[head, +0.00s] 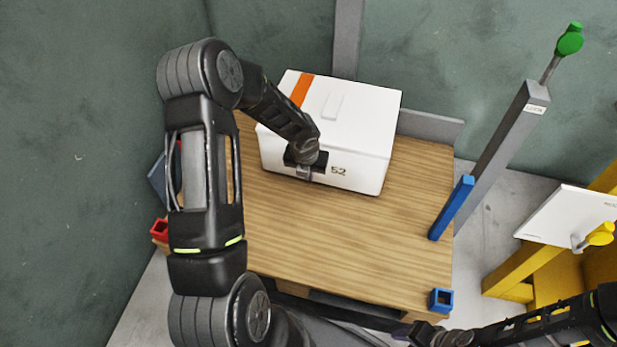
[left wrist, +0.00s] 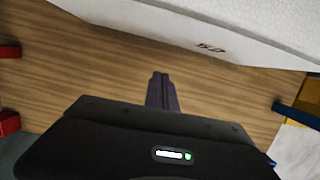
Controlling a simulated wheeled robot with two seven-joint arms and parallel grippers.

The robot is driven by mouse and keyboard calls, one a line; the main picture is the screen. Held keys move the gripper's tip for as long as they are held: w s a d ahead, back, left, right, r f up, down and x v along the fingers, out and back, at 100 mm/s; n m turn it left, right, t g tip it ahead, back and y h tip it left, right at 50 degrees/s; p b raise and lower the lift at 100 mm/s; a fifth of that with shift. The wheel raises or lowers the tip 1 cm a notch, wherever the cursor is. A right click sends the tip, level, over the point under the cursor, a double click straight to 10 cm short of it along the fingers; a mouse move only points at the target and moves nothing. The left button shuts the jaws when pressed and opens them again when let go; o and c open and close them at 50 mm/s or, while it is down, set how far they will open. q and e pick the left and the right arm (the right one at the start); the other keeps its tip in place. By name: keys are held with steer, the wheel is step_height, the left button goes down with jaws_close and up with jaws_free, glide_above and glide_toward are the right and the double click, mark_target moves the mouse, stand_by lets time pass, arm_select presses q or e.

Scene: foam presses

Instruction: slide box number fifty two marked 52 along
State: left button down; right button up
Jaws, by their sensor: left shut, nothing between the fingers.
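The white box marked 52 (head: 358,115) stands at the back of the wooden table, with an orange stripe across its top left. Its front face with the number also shows in the left wrist view (left wrist: 190,32). My left gripper (head: 304,172) is shut and empty, low at the box's front face, just left of the number. In the left wrist view its closed fingers (left wrist: 161,90) point toward that face; I cannot tell whether they touch it. My right gripper (head: 425,333) is at the bottom of the head view, off the table's front edge; its fingers are too dark to read.
The wooden table (head: 345,240) is clear in front of the box. A grey low stop (head: 430,127) stands behind the box at right. A blue bar (head: 452,208) leans by a grey post (head: 505,140) at right. A blue block (head: 440,300) and a red block (head: 160,230) mark the front corners.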

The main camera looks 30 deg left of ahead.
arm_select(q)
steer(key=v, duration=0.3)
steer(key=shift+s+r+p, duration=0.1)
steer(key=shift+r+p, duration=0.1)
steer(key=shift+p, duration=0.1)
stand_by(0.3)
